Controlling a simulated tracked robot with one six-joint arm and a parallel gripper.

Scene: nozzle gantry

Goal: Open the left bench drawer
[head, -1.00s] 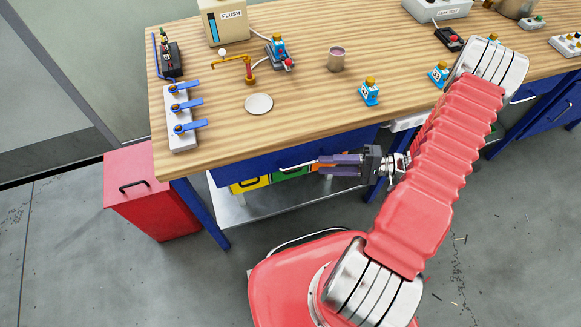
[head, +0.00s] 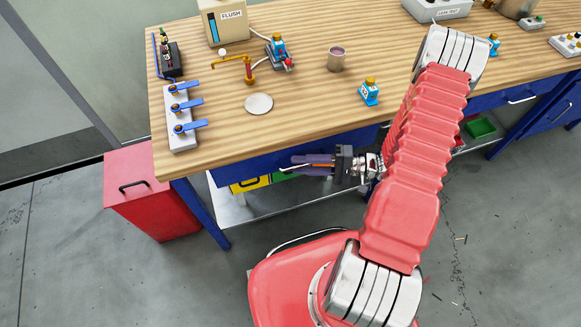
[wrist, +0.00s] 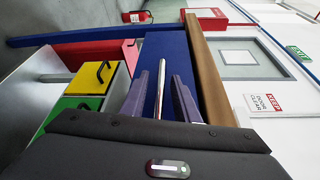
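The left bench drawer is the blue front (head: 235,168) below the wooden top; it looks shut in the head view. Its silver bar handle (wrist: 160,92) runs along the blue face in the wrist view. My gripper (head: 294,163) is at the drawer front, under the bench edge, with its purple fingers pointing left. In the wrist view my gripper (wrist: 160,76) is open, with one finger on each side of the handle and gaps showing between. Whether the bar is fully between the fingertips in depth cannot be told. In the head view the fingers partly hide the handle.
Yellow (head: 250,184) and green (head: 283,177) bins sit on the metal shelf (head: 235,207) below the drawer. A red cabinet (head: 150,200) stands at the bench's left end. The bench top (head: 215,130) holds valves, a plate, a cup and small bottles. The floor in front is open.

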